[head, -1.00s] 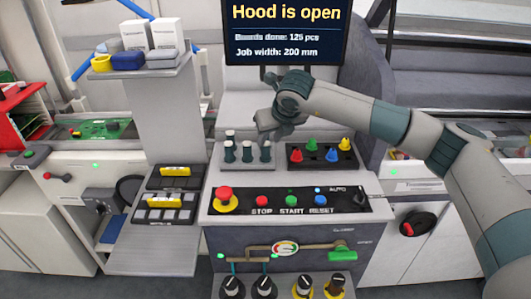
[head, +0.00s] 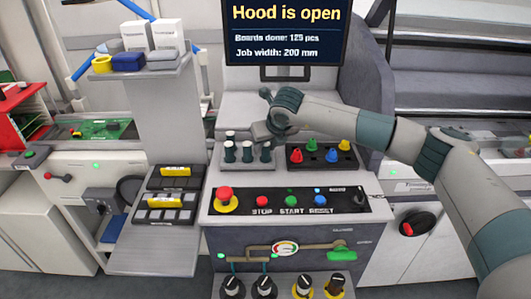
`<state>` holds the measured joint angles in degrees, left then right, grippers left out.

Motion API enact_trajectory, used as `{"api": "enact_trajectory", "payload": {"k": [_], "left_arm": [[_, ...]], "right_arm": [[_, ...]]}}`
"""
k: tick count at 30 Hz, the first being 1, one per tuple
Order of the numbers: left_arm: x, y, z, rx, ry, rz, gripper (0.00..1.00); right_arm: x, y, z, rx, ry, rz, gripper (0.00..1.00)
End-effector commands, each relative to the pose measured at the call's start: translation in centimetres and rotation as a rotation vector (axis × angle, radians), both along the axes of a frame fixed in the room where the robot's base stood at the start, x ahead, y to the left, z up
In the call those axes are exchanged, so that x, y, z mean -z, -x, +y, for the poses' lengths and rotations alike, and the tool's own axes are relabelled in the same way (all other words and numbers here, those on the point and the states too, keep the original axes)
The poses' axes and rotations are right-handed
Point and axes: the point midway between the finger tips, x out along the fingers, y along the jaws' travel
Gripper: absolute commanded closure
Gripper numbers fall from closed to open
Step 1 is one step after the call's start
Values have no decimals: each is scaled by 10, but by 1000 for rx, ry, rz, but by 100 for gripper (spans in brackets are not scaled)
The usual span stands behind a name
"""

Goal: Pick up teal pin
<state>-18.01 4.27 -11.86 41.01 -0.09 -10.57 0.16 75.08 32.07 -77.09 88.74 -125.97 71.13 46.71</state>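Several dark teal pins (head: 247,153) with pale caps stand upright in a grey holder (head: 247,168) on the machine's top, left of a black block of coloured pieces. My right gripper (head: 262,131) reaches in from the right and is just above and behind the pins' right end. It appears apart from the pins, with nothing seen in it; its finger gap cannot be made out. My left gripper is not in view.
A black block (head: 322,160) with red, green, blue and yellow pieces sits right of the pins. In front is a button panel with a red stop button (head: 225,196). A monitor (head: 285,32) stands behind. Black and yellow cases (head: 171,206) lie on the left shelf.

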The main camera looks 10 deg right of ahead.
Motion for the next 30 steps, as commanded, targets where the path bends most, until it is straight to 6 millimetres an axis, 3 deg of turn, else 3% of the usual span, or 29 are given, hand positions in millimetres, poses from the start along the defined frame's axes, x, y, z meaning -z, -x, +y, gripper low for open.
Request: {"api": "enact_trajectory", "payload": {"k": [12,13,17,30], "left_arm": [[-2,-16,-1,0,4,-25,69],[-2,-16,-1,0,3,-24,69],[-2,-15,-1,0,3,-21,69],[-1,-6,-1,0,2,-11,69]], "right_arm": [[0,0,0,0,0,0,69],[0,0,0,0,0,0,71],[0,0,0,0,0,0,100],[-7,0,0,-1,-1,-2,100]]}}
